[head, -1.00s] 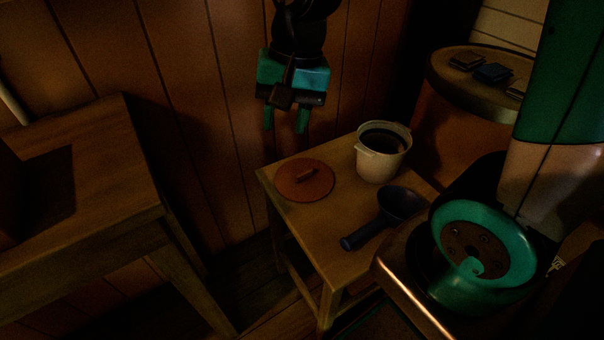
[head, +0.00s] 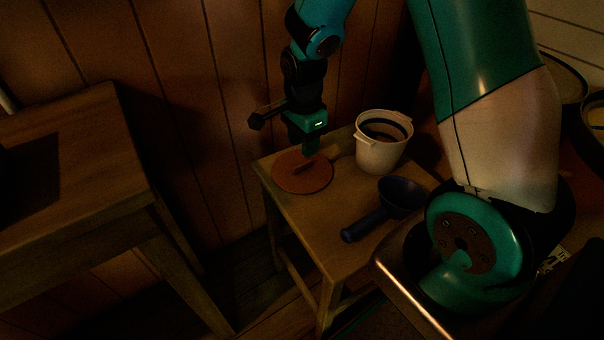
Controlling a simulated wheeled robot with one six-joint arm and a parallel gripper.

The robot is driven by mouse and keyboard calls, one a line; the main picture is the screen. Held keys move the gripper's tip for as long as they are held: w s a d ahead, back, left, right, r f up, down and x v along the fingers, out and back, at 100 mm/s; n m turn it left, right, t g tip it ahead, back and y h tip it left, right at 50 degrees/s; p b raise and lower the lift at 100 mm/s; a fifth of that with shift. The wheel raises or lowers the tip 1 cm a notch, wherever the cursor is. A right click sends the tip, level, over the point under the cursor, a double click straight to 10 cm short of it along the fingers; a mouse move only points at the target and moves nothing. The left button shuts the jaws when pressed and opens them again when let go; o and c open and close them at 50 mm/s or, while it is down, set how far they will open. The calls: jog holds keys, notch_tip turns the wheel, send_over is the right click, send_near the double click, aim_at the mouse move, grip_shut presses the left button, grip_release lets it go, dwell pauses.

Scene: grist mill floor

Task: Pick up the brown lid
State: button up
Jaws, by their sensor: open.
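The brown lid (head: 297,179) is a flat round disc with a raised bar handle (head: 304,165). It lies on the small wooden table (head: 328,235), near its back left corner. My gripper (head: 311,151) points down just above the lid's far side, by the handle. It is open with nothing seen held in it. One finger shows; the other is hidden from this side. I cannot tell whether the fingers reach around the handle.
A white pot (head: 380,156) with a dark inside stands right of the lid. A dark blue scoop-like tool (head: 383,208) lies in front of the pot. A larger wooden table (head: 90,180) is at the left. A plank wall (head: 210,90) rises close behind the small table.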

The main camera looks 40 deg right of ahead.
aim_at(302, 163)
jog(key=f+b, duration=0.1)
jog(key=f, duration=0.2)
jog(key=f+b, duration=0.1)
jog(key=f, duration=0.2)
jog(key=shift+a, duration=0.2)
jog(key=shift+r, duration=0.1)
grip_shut()
